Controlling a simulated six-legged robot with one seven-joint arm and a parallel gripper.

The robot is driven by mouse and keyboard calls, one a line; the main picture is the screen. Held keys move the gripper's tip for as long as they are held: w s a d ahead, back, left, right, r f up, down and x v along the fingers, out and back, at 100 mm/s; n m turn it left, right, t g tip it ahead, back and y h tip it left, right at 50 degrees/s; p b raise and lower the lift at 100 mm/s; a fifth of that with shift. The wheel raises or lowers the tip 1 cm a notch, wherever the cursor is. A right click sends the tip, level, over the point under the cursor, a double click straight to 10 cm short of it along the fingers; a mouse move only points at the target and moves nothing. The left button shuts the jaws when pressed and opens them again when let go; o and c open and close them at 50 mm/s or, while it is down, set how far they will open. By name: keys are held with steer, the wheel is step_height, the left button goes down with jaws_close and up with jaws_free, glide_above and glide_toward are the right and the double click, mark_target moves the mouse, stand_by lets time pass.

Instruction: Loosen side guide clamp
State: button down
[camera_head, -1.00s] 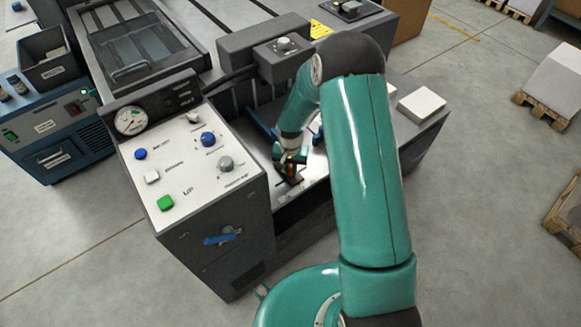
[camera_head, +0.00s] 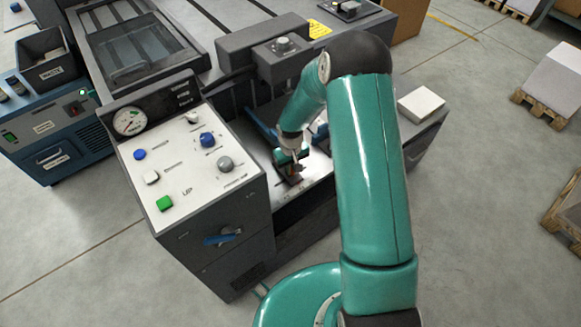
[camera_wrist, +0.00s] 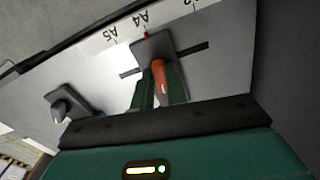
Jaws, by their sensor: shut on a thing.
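The side guide clamp (camera_wrist: 152,46) is a dark grey block on a pale plate with a printed scale, seen in the wrist view. A small red mark sits at its edge by the A4 label. An orange handle (camera_wrist: 159,69) rises from the clamp. My gripper (camera_wrist: 161,82) is shut on this handle, with a dark green finger on either side of it. In the head view my gripper (camera_head: 291,157) is low over the plate beside the control panel, and the dark clamp base (camera_head: 291,180) shows just below it. The handle is mostly hidden there.
The slanted control panel (camera_head: 180,170) with buttons, knobs and a gauge stands left of my gripper. A grey housing with a knob (camera_head: 284,58) is behind it. In the wrist view another grey fitting (camera_wrist: 62,106) lies to the left. Open floor lies in front.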

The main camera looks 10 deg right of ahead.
steer(key=n, duration=0.5)
steer(key=shift+w+n, duration=0.15)
steer(key=shift+n, duration=0.15)
steer(key=n, duration=0.5)
steer(key=shift+w, duration=0.1)
steer(key=c, duration=1.4)
jaws_free()
steer(key=shift+d, duration=0.1)
steer(key=shift+r, duration=0.1)
step_height(320, 180, up, 14)
steer(key=shift+f, duration=0.2)
